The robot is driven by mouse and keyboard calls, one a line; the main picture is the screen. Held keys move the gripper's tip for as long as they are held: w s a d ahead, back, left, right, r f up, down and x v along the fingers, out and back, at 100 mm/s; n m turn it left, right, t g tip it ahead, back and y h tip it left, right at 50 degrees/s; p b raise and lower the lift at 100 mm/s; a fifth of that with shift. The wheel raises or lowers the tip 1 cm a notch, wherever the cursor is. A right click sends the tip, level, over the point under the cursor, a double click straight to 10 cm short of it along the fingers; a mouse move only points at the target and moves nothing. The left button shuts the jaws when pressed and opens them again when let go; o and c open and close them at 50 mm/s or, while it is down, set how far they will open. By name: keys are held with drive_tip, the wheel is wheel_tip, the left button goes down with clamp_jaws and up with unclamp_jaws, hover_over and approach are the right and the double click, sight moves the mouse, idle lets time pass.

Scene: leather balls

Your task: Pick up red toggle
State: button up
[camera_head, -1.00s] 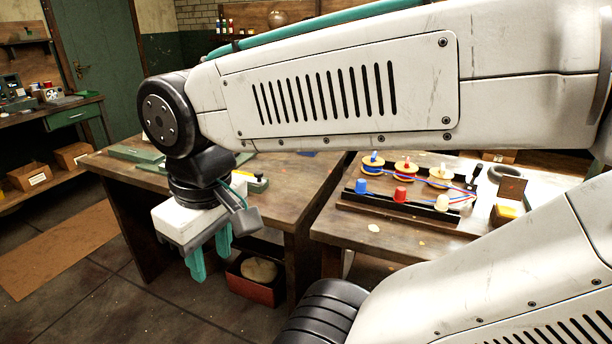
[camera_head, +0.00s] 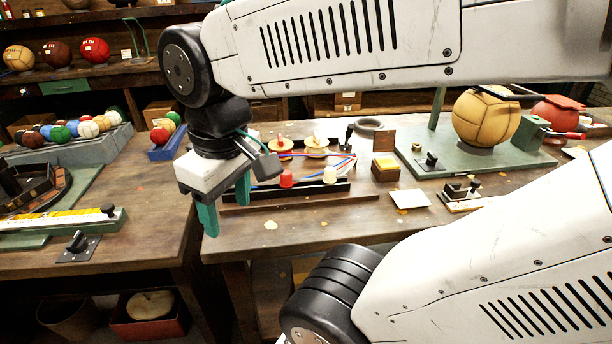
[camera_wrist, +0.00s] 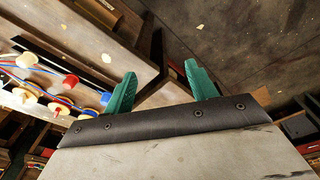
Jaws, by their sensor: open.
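A small red tapered piece (camera_head: 286,178) stands upright on the front rail of a dark rack on the right workbench; it also shows in the wrist view at the left (camera_wrist: 70,80). Behind it is a red-topped yellow spool (camera_head: 281,142), which the wrist view also shows (camera_wrist: 57,108). I cannot tell which red piece is the toggle. My gripper (camera_head: 226,204) has two teal fingers, open and empty, pointing down left of the red pieces and apart from them. In the wrist view the fingers (camera_wrist: 160,88) have nothing between them.
Cream pieces (camera_head: 330,175) and blue and red cords share the rack. A small yellow-topped box (camera_head: 385,168) stands to its right. A green stand with a yellow ball (camera_head: 485,118) is farther right. The bench front (camera_head: 330,225) is mostly clear.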

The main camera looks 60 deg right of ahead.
drive_tip(key=w+d+f+n, duration=0.2)
drive_tip(key=w+d+n, duration=0.5)
drive_tip(key=w+d, duration=0.3)
drive_tip(key=n+g, duration=0.1)
drive_tip(key=n, duration=0.8)
hover_over(286, 173)
drive_tip(key=a, duration=0.1)
drive_tip(key=f, duration=0.6)
drive_tip(key=shift+w+f, duration=0.15)
drive_tip(key=shift+w, duration=0.2)
drive_tip(key=shift+d+f, duration=0.2)
drive_tip(key=shift+f, duration=0.1)
drive_tip(key=f, duration=0.7)
drive_tip(key=shift+s+d+f, duration=0.2)
drive_tip(key=shift+s+d, duration=0.1)
drive_tip(key=shift+d, duration=0.05)
drive_tip(key=c, duration=1)
